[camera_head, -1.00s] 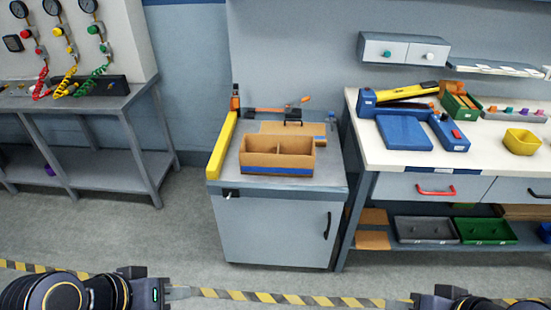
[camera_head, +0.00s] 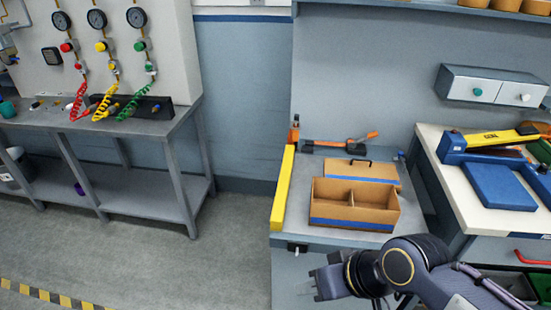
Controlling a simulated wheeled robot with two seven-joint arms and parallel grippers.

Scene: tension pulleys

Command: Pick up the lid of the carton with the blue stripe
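The open cardboard carton (camera_head: 354,218) with a blue stripe along its lower front stands on the grey cabinet top. A divider splits it into two empty compartments. My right gripper (camera_head: 314,285) is in front of the cabinet, below and nearer than the carton. It points left, its fingers apart, and holds nothing. My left gripper is out of view.
A yellow bar (camera_head: 283,190) runs along the cabinet's left edge. An orange-handled tool (camera_head: 345,144) lies behind the lid. A white-topped bench (camera_head: 463,194) with a blue fixture (camera_head: 500,185) stands at the right. The floor at the left is clear.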

